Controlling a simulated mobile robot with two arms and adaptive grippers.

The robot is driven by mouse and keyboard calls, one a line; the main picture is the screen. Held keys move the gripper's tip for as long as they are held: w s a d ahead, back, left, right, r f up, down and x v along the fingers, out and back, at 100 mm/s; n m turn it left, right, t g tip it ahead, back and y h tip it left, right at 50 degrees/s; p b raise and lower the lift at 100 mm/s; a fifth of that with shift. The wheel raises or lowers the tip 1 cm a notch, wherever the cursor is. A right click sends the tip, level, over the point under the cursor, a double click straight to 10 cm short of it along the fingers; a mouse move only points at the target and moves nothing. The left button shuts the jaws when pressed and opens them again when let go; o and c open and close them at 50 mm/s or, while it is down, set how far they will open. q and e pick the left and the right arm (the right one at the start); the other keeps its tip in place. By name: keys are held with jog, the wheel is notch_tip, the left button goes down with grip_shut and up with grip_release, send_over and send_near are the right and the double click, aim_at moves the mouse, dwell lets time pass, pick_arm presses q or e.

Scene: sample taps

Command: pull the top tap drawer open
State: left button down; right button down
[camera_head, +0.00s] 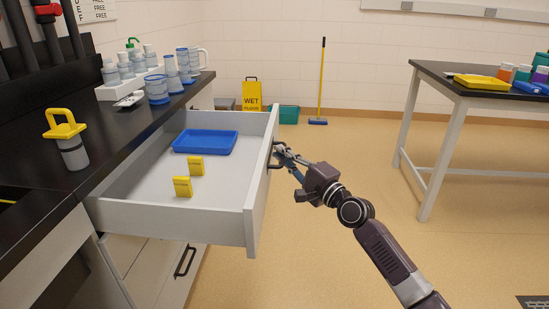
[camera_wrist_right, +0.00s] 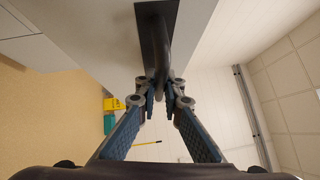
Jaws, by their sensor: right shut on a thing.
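The top drawer (camera_head: 248,222) stands pulled well out from under the black counter in the head view. It is light grey, and inside lie a blue tray (camera_head: 205,142) and two yellow blocks or labels (camera_head: 182,187). My right gripper (camera_head: 279,151) is at the outer face of the drawer front, shut on its dark handle (camera_head: 269,146). In the right wrist view the fingers (camera_wrist_right: 161,95) close around the dark handle bar (camera_wrist_right: 161,45). My left gripper is not in view.
The black counter (camera_head: 30,185) at left carries a yellow-topped container (camera_head: 70,143) and several bottles. A lower drawer handle (camera_head: 185,262) shows below. A table (camera_head: 450,85) stands at right. A wet-floor sign (camera_head: 251,96) and a broom (camera_head: 320,90) are at the back wall. The floor between is clear.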

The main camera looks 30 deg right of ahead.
jog(key=shift+s+f, duration=0.1)
jog(key=shift+f, duration=0.05)
jog(key=c, duration=2.3)
grip_release()
jog(key=shift+d, duration=0.1)
jog(key=v, duration=1.2)
